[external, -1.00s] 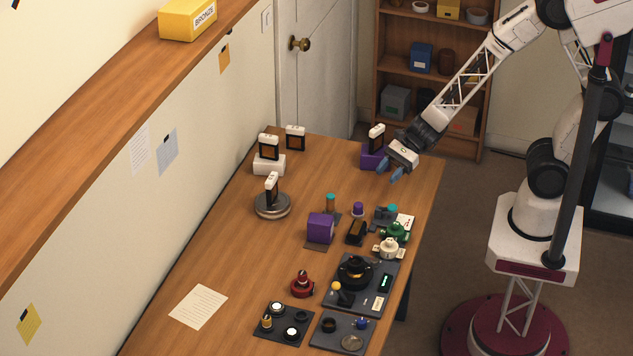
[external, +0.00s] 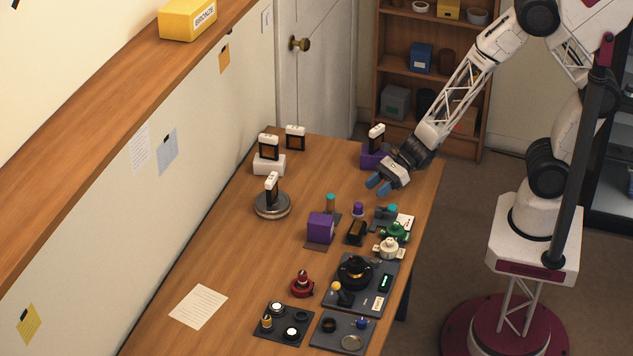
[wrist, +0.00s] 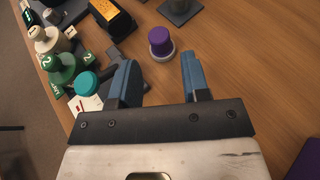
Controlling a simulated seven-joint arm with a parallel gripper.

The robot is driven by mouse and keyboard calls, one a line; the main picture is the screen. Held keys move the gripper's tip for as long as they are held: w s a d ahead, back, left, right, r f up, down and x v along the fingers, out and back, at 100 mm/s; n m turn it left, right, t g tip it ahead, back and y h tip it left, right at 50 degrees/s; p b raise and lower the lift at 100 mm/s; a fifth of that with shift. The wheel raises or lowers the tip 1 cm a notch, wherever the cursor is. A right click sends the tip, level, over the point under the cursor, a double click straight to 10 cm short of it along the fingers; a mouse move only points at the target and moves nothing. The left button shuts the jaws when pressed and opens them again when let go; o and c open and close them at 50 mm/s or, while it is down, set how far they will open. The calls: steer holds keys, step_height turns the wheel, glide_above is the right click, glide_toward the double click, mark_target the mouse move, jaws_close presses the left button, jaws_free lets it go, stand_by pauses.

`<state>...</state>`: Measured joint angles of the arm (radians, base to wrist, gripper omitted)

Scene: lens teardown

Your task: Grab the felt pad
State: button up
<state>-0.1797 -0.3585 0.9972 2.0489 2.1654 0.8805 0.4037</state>
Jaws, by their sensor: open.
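I cannot tell for sure which object is the felt pad. A small purple-topped piece with a pale base (wrist: 160,44) stands upright on the wooden table, beyond and between my fingertips in the wrist view; it also shows in the external view (external: 358,209). A teal-topped piece (wrist: 87,83) lies left of my left finger, and a taller teal-topped post (external: 331,202) stands farther left in the external view. My gripper (external: 378,185) is open and empty above the table, on the far side of these pieces; its blue fingers show in the wrist view (wrist: 158,75).
A green piece (wrist: 60,64), a cream piece (wrist: 47,40) and a black block with an orange label (wrist: 108,17) crowd nearby. A purple block (external: 321,227) stands left. A purple stand (external: 371,155) is behind my gripper.

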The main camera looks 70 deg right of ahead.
mark_target(357, 205)
steer(key=shift+w+a+f, duration=0.25)
steer(key=shift+w+a, duration=0.1)
steer(key=shift+a, duration=0.2)
steer(key=shift+x, duration=2.6)
steer(key=shift+s, duration=0.1)
steer(key=c, duration=0.7)
steer(key=shift+r, duration=5)
